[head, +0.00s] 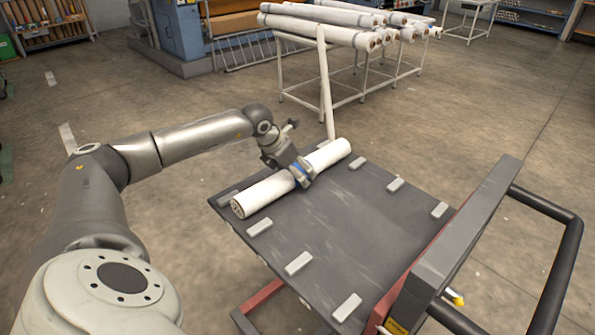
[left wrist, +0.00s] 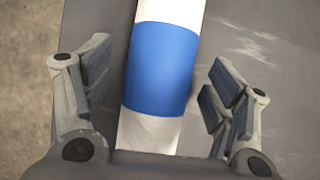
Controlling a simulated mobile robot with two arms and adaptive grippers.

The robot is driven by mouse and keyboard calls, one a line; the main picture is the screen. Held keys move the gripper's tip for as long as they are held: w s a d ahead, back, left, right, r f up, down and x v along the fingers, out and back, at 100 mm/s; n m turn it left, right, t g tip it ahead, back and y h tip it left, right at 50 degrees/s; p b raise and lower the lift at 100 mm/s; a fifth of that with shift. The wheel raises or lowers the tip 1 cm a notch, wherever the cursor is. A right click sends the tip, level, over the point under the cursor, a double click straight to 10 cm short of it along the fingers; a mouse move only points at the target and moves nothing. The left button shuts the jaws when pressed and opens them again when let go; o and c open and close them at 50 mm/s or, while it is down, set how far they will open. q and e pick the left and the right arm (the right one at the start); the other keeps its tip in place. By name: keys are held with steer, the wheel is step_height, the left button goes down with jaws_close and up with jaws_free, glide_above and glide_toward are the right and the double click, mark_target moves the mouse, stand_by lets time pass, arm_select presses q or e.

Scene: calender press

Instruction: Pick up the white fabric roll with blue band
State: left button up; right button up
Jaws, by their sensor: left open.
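The white fabric roll (head: 265,192) lies on the dark top of a cart (head: 345,240), along its far left edge. Its blue band (head: 299,171) is partly hidden by my left gripper (head: 303,175) in the head view. In the left wrist view the blue band (left wrist: 160,68) fills the middle, between the two spread fingers of my left gripper (left wrist: 160,95). The fingers stand on either side of the roll, with gaps to it. My right gripper is not in view.
Small grey blocks, such as one at the front (head: 347,307), line the cart's edges. A black handle (head: 565,255) rises at its right. Behind, a white-framed table (head: 345,88) holds several white rolls (head: 320,32). The concrete floor around is mostly clear.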

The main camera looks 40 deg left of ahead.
arm_select(q)
steer(key=shift+x, duration=1)
steer(key=shift+r, duration=0.1)
steer(key=shift+c, duration=0.3)
steer(key=c, duration=1.2)
steer(key=shift+c, duration=0.7)
steer(key=shift+r, duration=0.1)
